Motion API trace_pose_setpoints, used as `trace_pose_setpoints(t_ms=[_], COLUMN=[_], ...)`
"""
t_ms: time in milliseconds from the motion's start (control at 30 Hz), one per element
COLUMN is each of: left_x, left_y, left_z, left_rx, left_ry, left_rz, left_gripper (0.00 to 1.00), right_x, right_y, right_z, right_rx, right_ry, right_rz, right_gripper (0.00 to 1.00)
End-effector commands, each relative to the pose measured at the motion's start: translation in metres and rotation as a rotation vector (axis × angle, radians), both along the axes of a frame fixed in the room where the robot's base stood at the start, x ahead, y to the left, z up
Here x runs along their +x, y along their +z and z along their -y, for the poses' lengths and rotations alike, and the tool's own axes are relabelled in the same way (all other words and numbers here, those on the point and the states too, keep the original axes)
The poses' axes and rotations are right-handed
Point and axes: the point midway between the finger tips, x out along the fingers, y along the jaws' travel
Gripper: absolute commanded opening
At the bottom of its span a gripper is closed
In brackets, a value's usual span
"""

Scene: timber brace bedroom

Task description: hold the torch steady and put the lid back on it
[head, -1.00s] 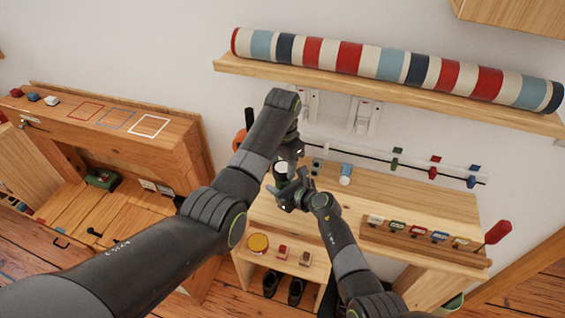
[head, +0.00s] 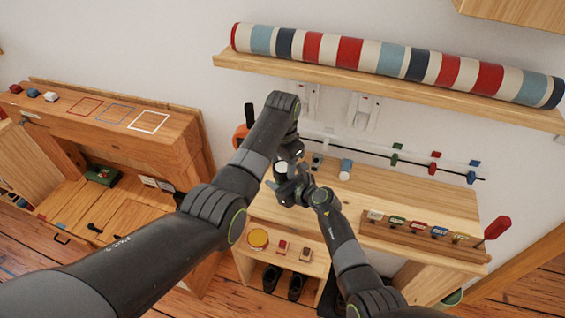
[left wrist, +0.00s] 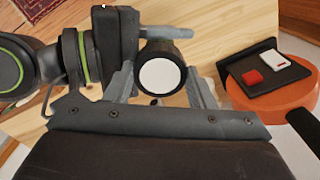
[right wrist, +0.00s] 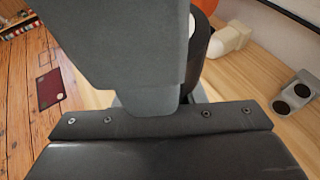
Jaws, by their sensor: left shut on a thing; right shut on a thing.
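My left gripper (head: 285,168) reaches down over the bench. In the left wrist view its fingers (left wrist: 158,88) are shut around a round black piece with a white disc face (left wrist: 160,75), which looks like the lid; its white part also shows in the head view (head: 281,169). My right gripper (head: 293,190) is just below and close against the left one. It is shut on a dark cylinder (right wrist: 203,50), seemingly the torch, mostly hidden by a large grey part in the right wrist view. Whether lid and torch touch cannot be told.
An orange round thing (left wrist: 270,105) is close by. A rack of coloured tags (head: 420,230) stands right; a striped roll (head: 390,62) rests above.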

Motion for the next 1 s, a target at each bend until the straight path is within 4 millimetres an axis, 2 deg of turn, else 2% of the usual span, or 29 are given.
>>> trace_pose_setpoints(t_ms=[367, 400, 567, 833, 1000], left_x=[-0.001, -0.001, -0.001, -0.002, -0.001], left_y=[-0.009, -0.010, -0.009, -0.007, 0.015], left_z=[0.000, 0.000, 0.000, 0.002, 0.003], left_rx=[0.001, 0.000, -0.001, -0.004, -0.006], left_ry=[0.001, 0.001, 0.001, -0.001, -0.003], left_rz=[-0.002, -0.003, -0.003, -0.006, -0.002], left_gripper=[0.28, 0.51, 0.71, 0.71, 0.71], right_x=[0.000, 0.000, 0.000, 0.000, 0.000], right_y=[0.000, 0.000, 0.000, 0.000, 0.000], right_z=[0.000, 0.000, 0.000, 0.000, -0.001], right_rx=[-0.001, -0.001, -0.001, 0.000, 0.000], right_ry=[0.000, 0.000, 0.000, 0.001, 0.001], right_rz=[-0.001, -0.001, 0.000, 0.000, -0.001], right_gripper=[0.00, 0.00, 0.00, 0.00, 0.00])
